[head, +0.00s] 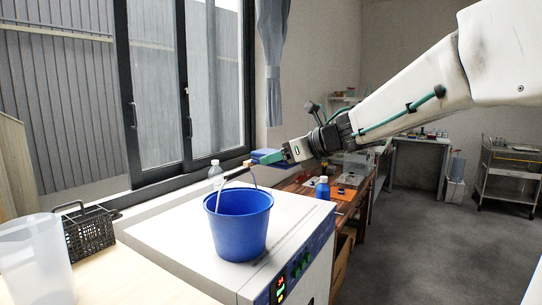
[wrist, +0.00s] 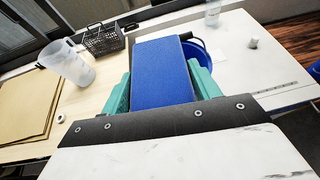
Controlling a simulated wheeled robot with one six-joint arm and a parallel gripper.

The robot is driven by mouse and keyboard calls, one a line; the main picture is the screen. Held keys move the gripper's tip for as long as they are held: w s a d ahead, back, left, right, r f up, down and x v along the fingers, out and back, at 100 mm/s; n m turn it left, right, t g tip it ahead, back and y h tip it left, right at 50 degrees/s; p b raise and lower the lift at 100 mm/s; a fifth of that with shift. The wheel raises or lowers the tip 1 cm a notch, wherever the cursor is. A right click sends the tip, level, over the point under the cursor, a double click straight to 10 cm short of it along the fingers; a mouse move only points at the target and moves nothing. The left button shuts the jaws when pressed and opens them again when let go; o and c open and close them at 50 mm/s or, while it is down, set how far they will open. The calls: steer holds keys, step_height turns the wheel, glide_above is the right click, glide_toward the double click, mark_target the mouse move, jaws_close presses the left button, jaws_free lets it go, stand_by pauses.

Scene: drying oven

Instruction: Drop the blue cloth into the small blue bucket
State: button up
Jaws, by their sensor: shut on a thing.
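The small blue bucket (head: 240,228) stands upright on top of the white oven (head: 165,243), its thin handle raised. My gripper (head: 276,157) is shut on the blue cloth (head: 264,153) and holds it in the air, higher than the bucket's rim and slightly to its right in the head view. In the wrist view the cloth (wrist: 162,75) is a flat blue block between my teal fingers (wrist: 160,92). It hides much of the bucket (wrist: 212,70), which shows only at its right edge.
A black wire basket (head: 90,233) and a translucent container (head: 38,262) stand left of the oven. A clear bottle (head: 215,173) is behind the bucket. A blue-bodied bottle (head: 322,188) stands on the wooden bench at right. The windows are behind.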

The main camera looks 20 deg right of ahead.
stand_by(0.3)
steer(key=shift+w+a+f, duration=0.25)
steer(key=shift+w+a, duration=0.2)
steer(key=shift+a, duration=0.05)
steer(key=shift+w+a+f, duration=0.2)
steer(key=shift+w+a, duration=0.25)
steer(key=w+a+r, duration=0.1)
steer(key=w+r, duration=0.2)
steer(key=w, duration=0.3)
steer(key=w+a+r, duration=0.2)
steer(key=w, duration=0.4)
steer(key=shift+d+f, duration=0.15)
steer(key=shift+f, duration=1)
steer(key=shift+d+f, duration=0.1)
steer(key=shift+f, duration=1.05)
steer(key=o, duration=1.2)
steer(key=shift+c, duration=0.2)
